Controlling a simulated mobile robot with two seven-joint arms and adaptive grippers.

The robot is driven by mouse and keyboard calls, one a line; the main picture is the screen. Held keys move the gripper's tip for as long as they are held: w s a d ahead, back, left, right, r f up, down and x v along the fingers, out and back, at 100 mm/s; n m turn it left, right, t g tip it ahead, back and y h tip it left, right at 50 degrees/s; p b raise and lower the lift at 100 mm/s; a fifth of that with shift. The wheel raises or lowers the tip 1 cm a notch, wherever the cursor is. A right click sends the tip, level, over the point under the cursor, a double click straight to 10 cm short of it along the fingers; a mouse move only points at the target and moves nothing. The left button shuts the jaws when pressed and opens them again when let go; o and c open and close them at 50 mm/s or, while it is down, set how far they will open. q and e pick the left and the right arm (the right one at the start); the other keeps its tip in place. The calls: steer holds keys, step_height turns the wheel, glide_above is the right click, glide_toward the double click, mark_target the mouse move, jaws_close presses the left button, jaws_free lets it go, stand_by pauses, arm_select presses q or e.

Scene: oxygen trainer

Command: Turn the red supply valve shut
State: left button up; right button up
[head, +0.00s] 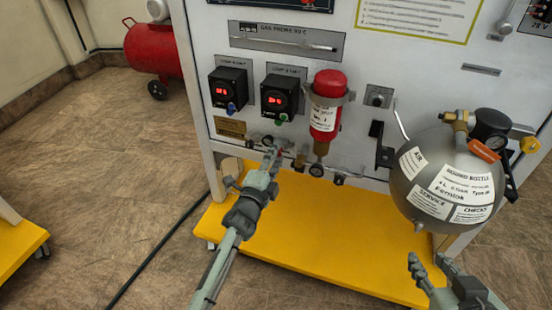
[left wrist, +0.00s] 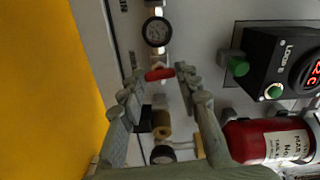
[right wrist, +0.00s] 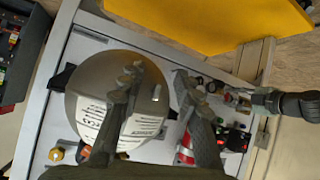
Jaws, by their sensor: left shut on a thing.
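The red supply valve handle (left wrist: 160,74) shows in the left wrist view as a small red grip on the fittings at the panel's lower part. My left gripper (left wrist: 158,76) has one fingertip on each side of it and is shut on it. In the head view my left gripper (head: 275,148) is at the panel's lower edge and largely hides the handle. My right gripper (head: 431,266) is open and empty below the round grey bottle; it also shows in the right wrist view (right wrist: 158,78).
A gauge (left wrist: 156,31) sits close to the handle. A red cylinder (head: 325,108) hangs on the panel, right of my left gripper. The grey bottle (head: 416,190) bulges out at the right. The yellow base (head: 320,235) lies below. Open floor (head: 110,180) is at the left.

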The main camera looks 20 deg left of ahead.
arm_select(q)
steer(key=shift+m, duration=0.9)
arm_select(e)
steer(key=shift+w+a+r+t+y, duration=0.2)
steer(key=shift+w+a+r+t, duration=0.25)
steer(key=shift+a+r, duration=0.2)
steer(key=shift+w+a+r+t+y, duration=0.2)
steer(key=shift+w+a+r+t, duration=0.1)
steer(key=shift+a+r+t, duration=0.3)
steer(key=shift+d+r, duration=0.1)
steer(key=shift+r, duration=0.05)
arm_select(q)
steer(key=o, duration=1.1)
steer(key=s, duration=1.2)
steer(key=shift+a, duration=0.2)
steer(key=shift+s, duration=0.1)
